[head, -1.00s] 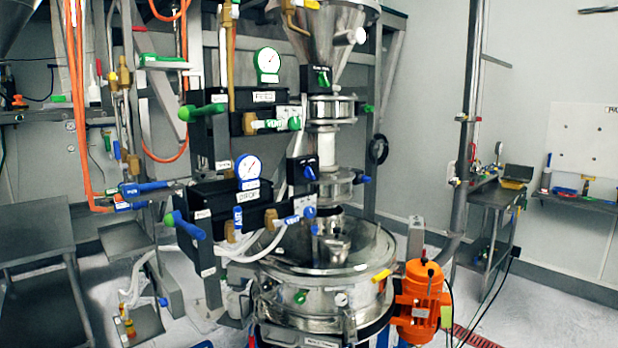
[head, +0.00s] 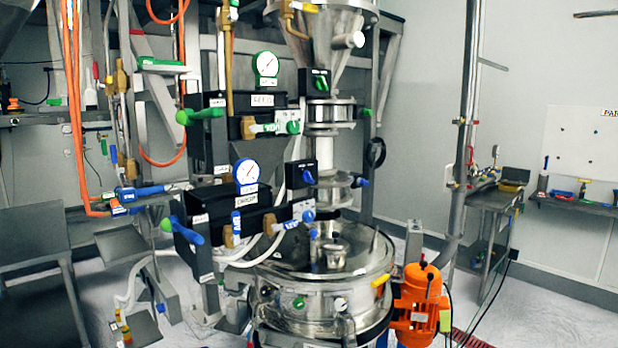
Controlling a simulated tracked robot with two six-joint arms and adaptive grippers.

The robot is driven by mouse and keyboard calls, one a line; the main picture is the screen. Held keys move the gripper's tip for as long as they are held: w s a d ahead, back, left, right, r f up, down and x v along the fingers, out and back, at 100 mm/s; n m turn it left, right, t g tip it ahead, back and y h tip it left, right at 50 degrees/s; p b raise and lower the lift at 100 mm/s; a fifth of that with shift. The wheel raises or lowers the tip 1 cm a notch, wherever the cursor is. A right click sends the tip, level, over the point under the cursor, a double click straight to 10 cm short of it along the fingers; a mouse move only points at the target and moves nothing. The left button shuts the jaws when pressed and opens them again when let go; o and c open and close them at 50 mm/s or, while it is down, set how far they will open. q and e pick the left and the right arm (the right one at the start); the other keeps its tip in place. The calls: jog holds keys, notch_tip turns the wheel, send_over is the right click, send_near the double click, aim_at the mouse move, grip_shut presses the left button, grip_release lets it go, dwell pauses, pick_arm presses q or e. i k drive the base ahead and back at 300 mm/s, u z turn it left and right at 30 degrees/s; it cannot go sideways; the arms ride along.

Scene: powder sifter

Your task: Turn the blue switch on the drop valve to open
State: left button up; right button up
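The blue switch (head: 308,177) is a small knob on the front of a black box (head: 294,180), beside the lower valve (head: 335,190) on the steel column. Its exact turn angle is too small to tell. A blue-ended lever (head: 362,182) sticks out to the right of this valve. To the left is a black panel (head: 215,205) with a blue-rimmed gauge (head: 246,172), blue handles and a label that seems to read DROP. Neither of my grippers is in view, and nothing touches the switch.
A similar green switch (head: 320,84) sits higher, by the upper valve. Below stands the round steel sifter (head: 320,290) with an orange motor (head: 417,300) at its right. White hoses, pipes and blue-green levers (head: 187,231) crowd the left. Floor shows at the right.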

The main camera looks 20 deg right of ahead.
aim_at(307, 176)
jog(key=i, duration=0.9)
